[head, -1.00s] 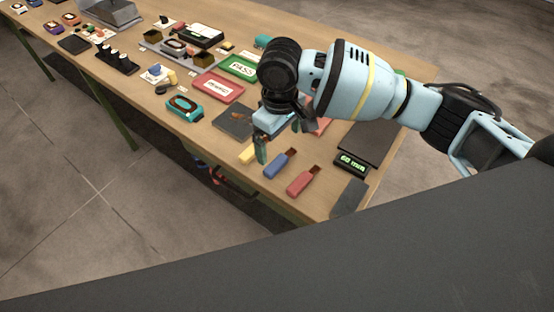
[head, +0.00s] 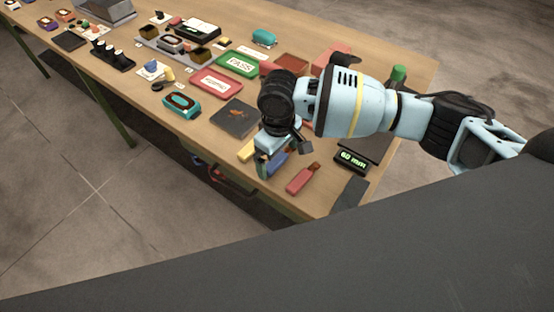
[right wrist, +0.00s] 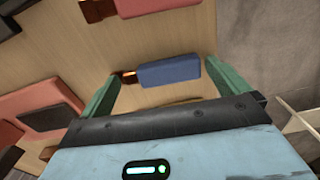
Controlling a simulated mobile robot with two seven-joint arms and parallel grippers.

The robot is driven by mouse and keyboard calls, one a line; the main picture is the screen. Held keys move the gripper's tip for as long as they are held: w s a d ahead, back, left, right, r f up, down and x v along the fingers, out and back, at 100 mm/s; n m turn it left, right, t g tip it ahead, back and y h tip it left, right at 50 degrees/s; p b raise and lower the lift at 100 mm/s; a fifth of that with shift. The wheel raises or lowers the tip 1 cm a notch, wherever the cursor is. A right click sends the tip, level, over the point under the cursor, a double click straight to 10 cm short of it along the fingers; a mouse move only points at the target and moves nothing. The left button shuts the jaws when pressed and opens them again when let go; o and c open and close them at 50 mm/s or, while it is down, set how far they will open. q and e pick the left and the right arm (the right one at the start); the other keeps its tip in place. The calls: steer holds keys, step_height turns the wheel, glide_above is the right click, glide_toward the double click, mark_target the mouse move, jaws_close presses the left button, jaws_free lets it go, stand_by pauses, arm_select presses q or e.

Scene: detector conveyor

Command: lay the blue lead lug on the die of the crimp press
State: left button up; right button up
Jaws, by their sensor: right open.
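The blue lead lug (head: 279,162) lies on the table near the front edge, between a yellow lug and a red lug, partly hidden by my right gripper in the head view. My right gripper (head: 268,164) is open and just over the blue lug. In the right wrist view the blue lug's sleeve (right wrist: 170,71) and copper end lie between the two green fingers, with a gap to each finger visible. A red block (head: 330,62) behind my right arm may be part of the crimp press; I cannot tell. The die is not clearly visible. My left gripper is out of view.
The red lug (head: 303,179) and yellow lug (head: 248,150) lie close on either side. A dark square plate (head: 235,118) lies beyond the yellow lug. Red and green PASS (head: 238,66) trays lie farther back.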

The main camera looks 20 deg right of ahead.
mark_target(276, 160)
steer(key=c, duration=0.8)
steer(key=shift+o, duration=0.2)
steer(key=shift+r, duration=0.1)
steer(key=shift+r, duration=0.45)
steer(key=r, duration=0.2)
steer(key=shift+s+a+r, duration=0.25)
steer(key=shift+a+r, duration=0.1)
steer(key=shift+a, duration=0.05)
steer(key=s+a+r, duration=0.1)
steer(key=s+a, duration=0.8)
steer(key=a, duration=0.3)
steer(key=d+r+m, duration=0.5)
steer(key=d+m, duration=0.2)
steer(key=shift+w+r, duration=0.25)
steer(key=shift+w, duration=0.2)
